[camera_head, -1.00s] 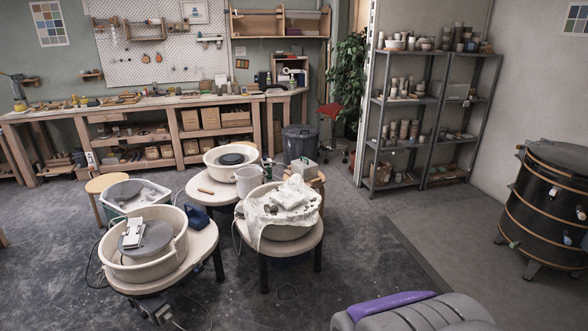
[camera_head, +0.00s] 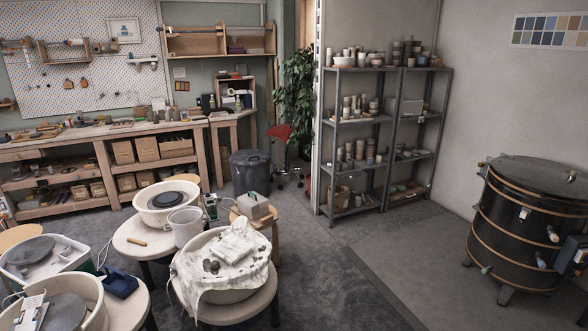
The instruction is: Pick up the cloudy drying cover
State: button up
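A whitish, crumpled cover (camera_head: 196,272) is draped over a pottery wheel basin (camera_head: 217,297) at the lower middle left. It hangs down over the left side of the basin, and small dark lumps and a pale flat item lie on top of it. I take it to be the drying cover; its cloudiness is hard to judge from here. My gripper is not in view.
A small stool (camera_head: 262,219) holds a grey box. Metal shelves (camera_head: 331,150) and a black kiln (camera_head: 520,235) stand right. Floor at the lower right is clear.

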aim_at(252, 205)
jog(key=i+l+z, duration=0.35)
jog(key=i, duration=0.7)
jog(key=i+z, duration=0.35)
jog(key=i, duration=0.65)
jog(key=i+j+u, duration=0.1)
jog(key=i+u, duration=0.2)
jog(key=i, duration=0.2)
jog(key=i+u, duration=0.3)
jog(key=i, duration=0.25)
jog(key=i+l+u, duration=0.25)
jog(key=i, duration=0.25)
jog(key=i+l+u, duration=0.15)
jog(key=i+u, duration=0.15)
jog(key=i, duration=0.2)
jog(key=i+l+u, duration=0.1)
jog(key=i+u, duration=0.35)
jog(key=i, duration=0.45)
